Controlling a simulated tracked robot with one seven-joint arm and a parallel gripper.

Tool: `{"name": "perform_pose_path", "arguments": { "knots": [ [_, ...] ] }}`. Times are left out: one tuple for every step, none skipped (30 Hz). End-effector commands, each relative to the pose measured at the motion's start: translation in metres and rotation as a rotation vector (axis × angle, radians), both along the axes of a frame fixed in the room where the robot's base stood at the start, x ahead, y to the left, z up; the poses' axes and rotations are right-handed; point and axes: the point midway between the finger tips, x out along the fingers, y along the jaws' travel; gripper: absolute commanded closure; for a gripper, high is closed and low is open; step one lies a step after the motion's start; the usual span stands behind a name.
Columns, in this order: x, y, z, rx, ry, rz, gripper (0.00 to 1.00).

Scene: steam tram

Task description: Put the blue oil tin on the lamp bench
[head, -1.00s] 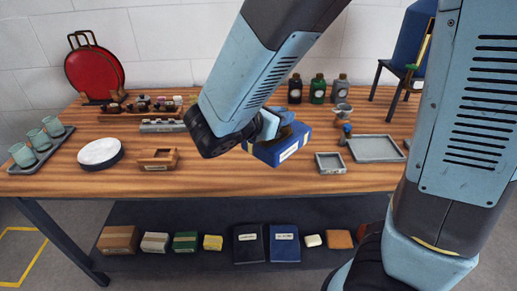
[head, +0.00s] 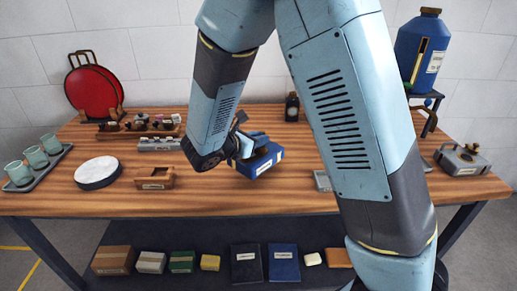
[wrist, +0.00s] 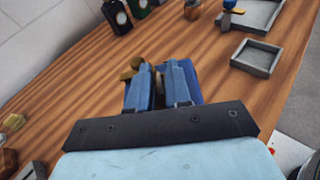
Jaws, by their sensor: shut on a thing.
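The blue oil tin (head: 265,164) is a dark blue box with a pale label and brass-coloured trim. My gripper (head: 247,148) is shut on it, with its blue fingers over the tin's top. In the wrist view the two fingers (wrist: 160,88) are close together, with part of the blue tin (wrist: 195,82) and a brass-coloured piece (wrist: 132,68) beside them. The tin is over the middle of the wooden bench (head: 215,200). I cannot tell whether its underside touches the wood.
A wooden tray (head: 155,178), a white round dish (head: 97,172) and a tray of cups (head: 37,165) stand left. A blue tank (head: 421,50) and a grey metal box (head: 462,159) stand right. The wrist view shows a small grey tray (wrist: 256,57). Bare wood lies in front of the tin.

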Motion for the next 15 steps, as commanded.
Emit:
{"name": "perform_pose_path", "arguments": {
  "knots": [
    [0.003,0.001,-0.003,-0.001,0.0,-0.001,1.0],
    [0.004,0.001,-0.004,-0.001,-0.001,0.0,1.0],
    [0.005,0.001,-0.006,-0.001,-0.001,0.0,1.0],
    [0.006,0.001,-0.006,-0.001,-0.001,0.0,1.0],
    [0.006,0.002,-0.007,-0.001,-0.001,0.0,1.0],
    [0.007,0.002,-0.008,-0.001,-0.001,0.0,1.0],
    [0.007,0.002,-0.009,-0.001,-0.001,0.0,1.0],
    [0.008,0.002,-0.01,-0.001,-0.001,0.0,1.0],
    [0.01,0.002,-0.012,-0.001,-0.001,0.0,1.0],
    [0.012,0.003,-0.014,-0.002,0.0,-0.001,1.0],
    [0.012,0.003,-0.017,-0.003,0.0,0.0,1.0],
    [0.012,0.003,-0.022,-0.003,0.002,0.0,1.0],
    [0.011,0.003,-0.026,-0.002,0.001,0.0,1.0],
    [0.011,0.003,-0.03,-0.003,0.002,0.0,1.0],
    [0.011,0.003,-0.035,-0.003,0.002,-0.001,1.0]
  ]
}}
